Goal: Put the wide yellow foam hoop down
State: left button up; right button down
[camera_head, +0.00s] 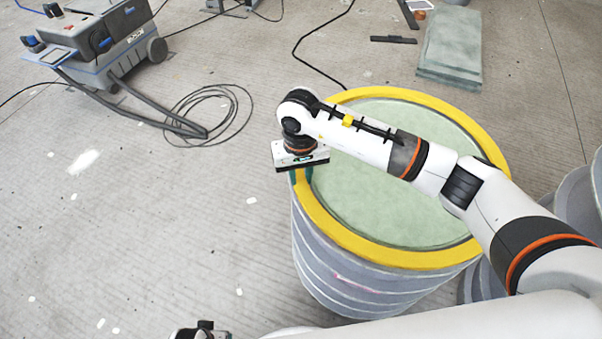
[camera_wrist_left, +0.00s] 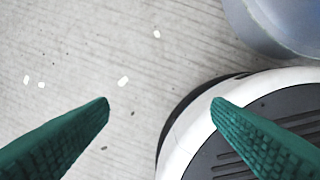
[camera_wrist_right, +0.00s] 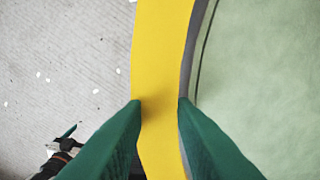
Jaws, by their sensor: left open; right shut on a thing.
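The wide yellow foam hoop (camera_head: 352,240) lies around the top rim of a large round grey mould (camera_head: 345,287) with a pale green top (camera_head: 370,205). My right gripper (camera_head: 301,174) is at the hoop's left side, pointing down. In the right wrist view the green fingers (camera_wrist_right: 160,102) are shut on the hoop (camera_wrist_right: 161,60), one on each side of its band. Whether the hoop rests fully on the mould is hard to tell. My left gripper (camera_wrist_left: 160,103) is open and empty above the floor in the left wrist view. In the head view only part of it shows at the bottom edge.
More grey moulds (camera_head: 578,200) stand at the right. A grey-blue wheeled machine (camera_head: 105,42) with a coiled black cable (camera_head: 212,112) is at the upper left. Green-grey slabs (camera_head: 450,48) lie at the back. The floor left of the mould is mostly clear.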

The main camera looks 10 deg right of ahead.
pick_arm(q)
jog(key=shift+s, duration=0.1)
pick_arm(e)
jog(key=shift+f, duration=0.1)
pick_arm(q)
jog(key=shift+r, duration=0.4)
pick_arm(e)
jog(key=shift+f, duration=0.1)
pick_arm(q)
jog(key=shift+r, duration=0.1)
pick_arm(e)
jog(key=shift+f+b, duration=0.25)
jog(key=shift+b, duration=0.3)
pick_arm(q)
jog(key=shift+w+d+r, duration=0.1)
jog(key=shift+w+r, duration=0.4)
jog(key=shift+r, duration=0.35)
jog(key=shift+w+d+r, duration=0.1)
jog(key=shift+w+r, duration=0.4)
jog(key=shift+r, duration=0.35)
pick_arm(e)
jog(key=shift+f, duration=0.15)
